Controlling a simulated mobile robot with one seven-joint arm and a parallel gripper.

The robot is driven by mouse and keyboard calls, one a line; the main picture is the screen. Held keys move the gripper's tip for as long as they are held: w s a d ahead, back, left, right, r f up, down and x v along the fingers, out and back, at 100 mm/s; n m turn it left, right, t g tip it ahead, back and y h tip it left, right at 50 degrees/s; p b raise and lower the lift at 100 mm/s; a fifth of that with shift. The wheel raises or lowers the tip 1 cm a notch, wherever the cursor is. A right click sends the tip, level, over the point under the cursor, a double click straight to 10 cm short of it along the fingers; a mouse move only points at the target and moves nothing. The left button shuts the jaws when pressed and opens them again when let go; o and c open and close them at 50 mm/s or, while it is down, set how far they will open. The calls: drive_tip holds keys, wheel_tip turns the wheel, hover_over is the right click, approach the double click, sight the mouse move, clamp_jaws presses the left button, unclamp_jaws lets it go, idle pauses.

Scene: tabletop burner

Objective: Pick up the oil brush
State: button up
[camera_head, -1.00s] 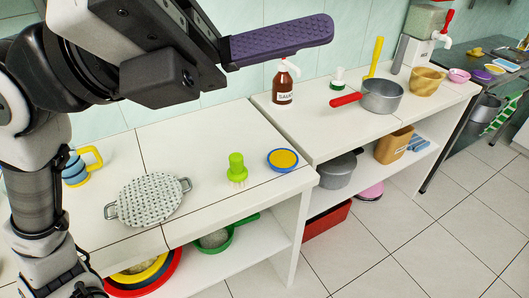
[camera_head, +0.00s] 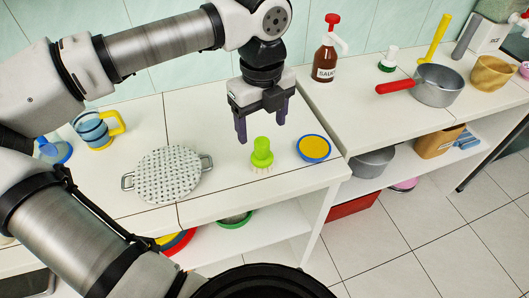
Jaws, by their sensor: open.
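The oil brush (camera_head: 262,153) has a bright green knobbed handle and pale bristles. It stands upright, bristles down, on the white counter near its front edge. My gripper (camera_head: 262,132) points down just above and behind the brush, with its two purple fingers apart on either side of the handle's line. The fingers are empty and do not appear to touch the brush. Nothing hides the brush's handle.
A blue-rimmed yellow dish (camera_head: 313,148) sits close to the right of the brush. A perforated grey two-handled pan (camera_head: 168,174) lies to the left. A striped mug (camera_head: 92,130) is farther left. A brown sauce bottle (camera_head: 325,60) stands on the right counter.

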sight(263, 142)
wheel_tip(263, 142, down, 5)
drive_tip(key=shift+f, duration=0.15)
drive_tip(key=shift+w+f+p, duration=0.1)
drive_tip(key=shift+f+p, duration=0.65)
drive_tip(key=shift+f, duration=1.95)
drive_tip(key=shift+c, duration=0.3)
drive_tip(key=c, duration=1)
